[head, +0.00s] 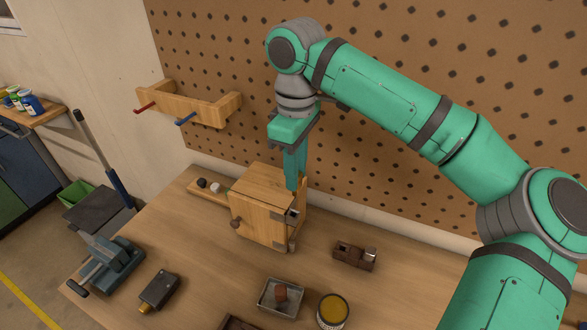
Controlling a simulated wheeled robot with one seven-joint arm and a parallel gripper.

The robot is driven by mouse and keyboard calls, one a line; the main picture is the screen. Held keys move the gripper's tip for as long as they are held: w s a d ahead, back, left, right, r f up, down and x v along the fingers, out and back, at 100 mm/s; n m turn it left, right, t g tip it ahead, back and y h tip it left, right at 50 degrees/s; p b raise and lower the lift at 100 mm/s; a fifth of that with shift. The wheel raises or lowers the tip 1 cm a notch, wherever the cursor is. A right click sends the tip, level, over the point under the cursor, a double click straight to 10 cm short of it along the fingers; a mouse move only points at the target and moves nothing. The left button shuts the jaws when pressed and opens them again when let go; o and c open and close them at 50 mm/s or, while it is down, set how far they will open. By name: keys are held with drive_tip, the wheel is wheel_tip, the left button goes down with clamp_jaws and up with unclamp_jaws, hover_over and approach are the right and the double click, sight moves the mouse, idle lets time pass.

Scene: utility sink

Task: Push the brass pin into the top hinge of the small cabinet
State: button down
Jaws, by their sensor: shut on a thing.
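The small wooden cabinet (258,205) stands on the workbench, its knobbed door (248,222) facing the front left. Dark hinge hardware shows at its right front edge, with a lower hinge (291,246) near the bottom corner. My gripper (293,187) points down at the cabinet's upper right corner, by the top hinge area. It is shut. The brass pin cannot be made out; the fingers hide what is between them. I cannot tell whether the pin touches the hinge.
A grey tray (265,306) with a brown piece, a yellow-topped tin (332,311) and a wooden block plane (354,255) lie in front of the cabinet. A vise (112,262) is at left. A pegboard (400,50) and a wooden rack (190,106) stand behind.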

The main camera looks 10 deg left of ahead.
sight(294, 195)
drive_tip(key=shift+a+f, duration=0.2)
drive_tip(key=shift+f, duration=2.55)
drive_tip(key=shift+f, duration=2)
drive_tip(key=c, duration=1.4)
unclamp_jaws()
wheel_tip(294, 195, up, 11)
drive_tip(key=shift+f, duration=0.1)
drive_tip(key=shift+w, duration=0.1)
